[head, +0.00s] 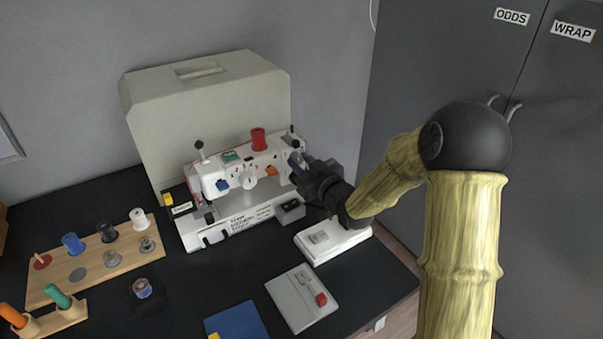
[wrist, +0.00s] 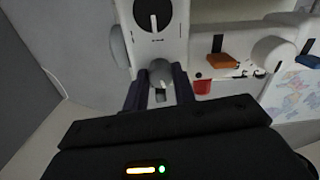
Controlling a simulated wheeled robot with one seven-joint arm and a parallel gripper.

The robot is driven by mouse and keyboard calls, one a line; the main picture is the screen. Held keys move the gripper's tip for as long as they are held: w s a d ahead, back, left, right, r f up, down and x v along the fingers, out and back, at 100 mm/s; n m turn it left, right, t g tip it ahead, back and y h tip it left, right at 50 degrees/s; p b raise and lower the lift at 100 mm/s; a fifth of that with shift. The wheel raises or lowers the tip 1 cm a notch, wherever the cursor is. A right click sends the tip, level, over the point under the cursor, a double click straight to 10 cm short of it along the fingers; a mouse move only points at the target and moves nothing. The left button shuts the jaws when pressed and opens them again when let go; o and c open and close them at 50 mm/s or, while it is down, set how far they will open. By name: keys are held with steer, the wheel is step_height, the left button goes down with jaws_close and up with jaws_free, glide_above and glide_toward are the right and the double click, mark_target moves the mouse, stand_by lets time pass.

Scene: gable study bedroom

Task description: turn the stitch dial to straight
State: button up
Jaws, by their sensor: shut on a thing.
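The white sewing machine (head: 245,165) stands at the back of the black table. In the wrist view its end panel shows a small grey knob (wrist: 160,72) with a pale mark, and a black round dial (wrist: 153,14) with a white pointer. No readable label shows which one is the stitch dial. My gripper (head: 300,165) reaches the machine's right end. In the wrist view its two dark fingers (wrist: 159,86) are shut on the grey knob, one on each side. The head view hides this knob behind my gripper.
A beige cover (head: 205,100) stands behind the machine. A white box-like pedal (head: 330,240) lies below my arm. A wooden spool rack (head: 90,262), a blue book (head: 237,322) and a grey-white case (head: 302,298) lie in front. Dark cabinets (head: 450,60) stand at right.

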steer(key=shift+f+n+b, duration=0.1)
steer(key=shift+n+b, duration=0.9)
steer(key=shift+n, duration=0.1)
steer(key=o, duration=1)
steer(key=b+v, duration=0.7)
steer(key=v, duration=1)
steer(key=shift+s+d, duration=0.15)
